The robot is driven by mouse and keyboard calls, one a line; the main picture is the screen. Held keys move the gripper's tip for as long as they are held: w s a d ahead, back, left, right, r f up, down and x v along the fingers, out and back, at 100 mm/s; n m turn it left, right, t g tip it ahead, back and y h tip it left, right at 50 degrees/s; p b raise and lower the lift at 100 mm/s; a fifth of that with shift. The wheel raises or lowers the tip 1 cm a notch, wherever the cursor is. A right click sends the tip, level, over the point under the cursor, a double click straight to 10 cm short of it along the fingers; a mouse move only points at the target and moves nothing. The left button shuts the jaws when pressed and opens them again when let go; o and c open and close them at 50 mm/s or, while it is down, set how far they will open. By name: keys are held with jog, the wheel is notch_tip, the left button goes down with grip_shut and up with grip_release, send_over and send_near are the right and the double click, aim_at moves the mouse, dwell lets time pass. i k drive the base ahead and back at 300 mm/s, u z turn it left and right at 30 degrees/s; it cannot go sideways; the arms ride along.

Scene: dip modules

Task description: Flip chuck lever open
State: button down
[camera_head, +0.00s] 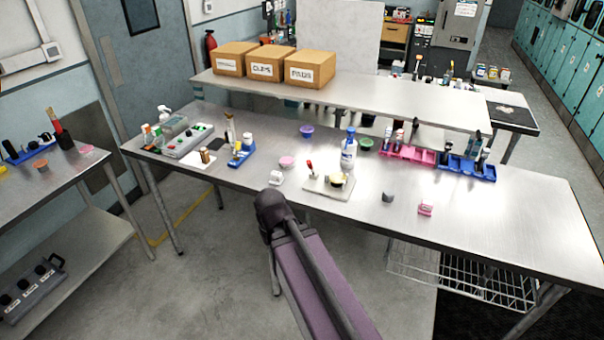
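A cream base plate (316,187) sits near the front edge of the middle table. A small red-tipped lever (310,167) stands roughly upright at its back left; this looks like the chuck lever. A dark round part with a yellowish top (337,180) sits on the plate's right side. Whether the chuck is clamped is too small to tell. My purple arm link and its dark joint rise from the bottom of the picture to just in front of the table. My gripper's fingers do not show.
A grey piece (388,197) and a pink holder (426,208) stand right. The table's right end is clear.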

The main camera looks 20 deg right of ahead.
aim_at(310, 164)
jog(key=u, duration=0.1)
jog(key=k, duration=1.35)
jog(key=z, duration=0.4)
jog(key=i, duration=1.35)
jog(key=z, duration=0.05)
